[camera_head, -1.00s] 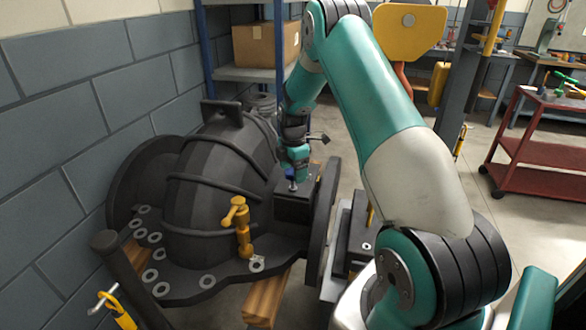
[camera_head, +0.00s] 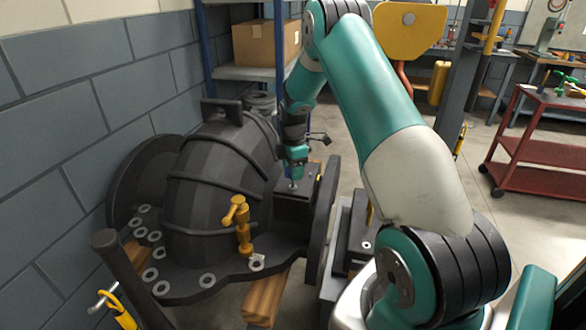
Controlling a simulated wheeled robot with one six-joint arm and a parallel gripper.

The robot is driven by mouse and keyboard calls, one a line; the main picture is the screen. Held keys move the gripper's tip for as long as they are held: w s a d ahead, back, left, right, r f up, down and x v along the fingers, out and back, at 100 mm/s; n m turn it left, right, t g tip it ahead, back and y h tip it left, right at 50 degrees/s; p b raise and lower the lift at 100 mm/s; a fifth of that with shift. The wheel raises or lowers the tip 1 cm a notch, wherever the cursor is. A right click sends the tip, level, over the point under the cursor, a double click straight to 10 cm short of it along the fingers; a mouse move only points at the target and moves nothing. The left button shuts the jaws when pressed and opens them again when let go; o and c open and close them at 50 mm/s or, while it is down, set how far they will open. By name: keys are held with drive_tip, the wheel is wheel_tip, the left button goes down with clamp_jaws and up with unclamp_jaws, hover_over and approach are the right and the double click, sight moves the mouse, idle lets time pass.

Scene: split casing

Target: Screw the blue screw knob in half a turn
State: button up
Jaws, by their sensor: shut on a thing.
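The blue screw knob (camera_head: 293,186) is small and mostly hidden under my gripper, on top of the dark block at the right side of the black casing (camera_head: 215,185). My gripper (camera_head: 294,178) points straight down over the block and is shut on the knob. The fingertips are too small to make out in detail.
A yellow clamp-like fitting (camera_head: 239,225) stands on the casing flange, left of and nearer than my gripper. Several washers lie around the flange. A brick wall (camera_head: 60,120) is close on the left. A red cart (camera_head: 540,145) stands to the right across open floor.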

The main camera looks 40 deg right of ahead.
drive_tip(key=m, duration=1.3)
drive_tip(key=shift+r+m, duration=0.1)
drive_tip(key=shift+m, duration=0.2)
drive_tip(key=m, duration=1.2)
drive_tip(key=shift+m, duration=0.3)
drive_tip(key=m, duration=0.3)
drive_tip(key=shift+w+d+m, duration=0.1)
drive_tip(key=shift+m, duration=2)
